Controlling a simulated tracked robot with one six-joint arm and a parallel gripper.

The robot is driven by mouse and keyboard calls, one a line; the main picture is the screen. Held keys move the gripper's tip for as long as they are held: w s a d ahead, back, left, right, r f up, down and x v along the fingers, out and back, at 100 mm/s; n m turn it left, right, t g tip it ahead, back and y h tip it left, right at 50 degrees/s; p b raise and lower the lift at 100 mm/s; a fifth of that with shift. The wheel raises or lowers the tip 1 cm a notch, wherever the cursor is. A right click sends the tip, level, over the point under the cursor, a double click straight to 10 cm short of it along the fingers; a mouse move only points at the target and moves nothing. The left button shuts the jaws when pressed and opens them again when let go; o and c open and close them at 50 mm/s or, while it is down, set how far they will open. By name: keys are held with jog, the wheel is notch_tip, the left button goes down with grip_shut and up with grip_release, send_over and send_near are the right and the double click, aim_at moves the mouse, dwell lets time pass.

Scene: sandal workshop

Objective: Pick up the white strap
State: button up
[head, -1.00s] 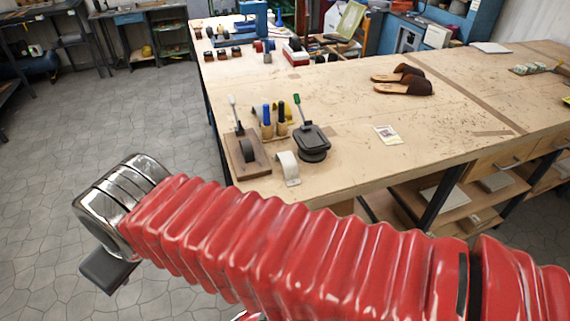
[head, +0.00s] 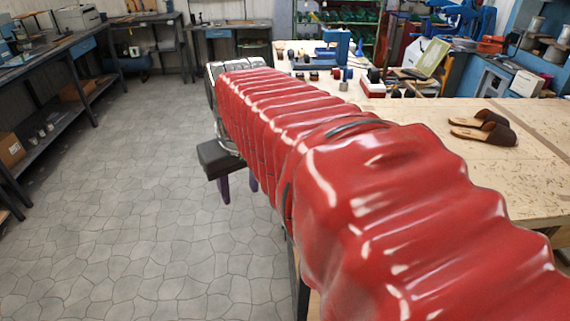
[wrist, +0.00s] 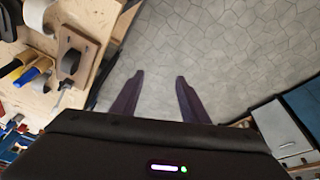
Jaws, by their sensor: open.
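The white strap (wrist: 38,13) shows in the wrist view at the top left, as a pale curved band on the workbench, cut by the picture's edge. In the head view my arm hides that part of the bench. My gripper (wrist: 160,78) is open and empty, its two dark fingers apart over bare floor, beyond the bench edge. In the head view the gripper (head: 238,185) hangs to the left of the bench, pointing down.
The wooden workbench (head: 455,118) carries brown sandals (head: 484,127) at the right. In the wrist view, a wooden stand with a dark roll (wrist: 72,57) and blue- and yellow-handled tools (wrist: 35,76) lie by the bench edge. The tiled floor (head: 130,210) at left is clear.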

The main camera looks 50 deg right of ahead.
jog(key=s+d+m+g, duration=0.1)
jog(key=s+d, duration=0.3)
jog(key=d, duration=0.5)
jog(key=s+d+m+g+y, duration=0.1)
jog(key=s+d, duration=0.3)
jog(key=d, duration=0.5)
jog(key=s+d+m+g, duration=0.1)
jog(key=s+d+m, duration=0.2)
jog(key=d, duration=0.7)
jog(key=shift+s+r, duration=0.25)
jog(key=shift+s, duration=0.15)
notch_tip(320, 180, down, 9)
jog(key=shift+a+r, duration=0.1)
jog(key=shift+r, duration=0.1)
jog(key=shift+f, duration=0.1)
jog(key=shift+w+f, duration=0.2)
jog(key=shift+f, duration=2.35)
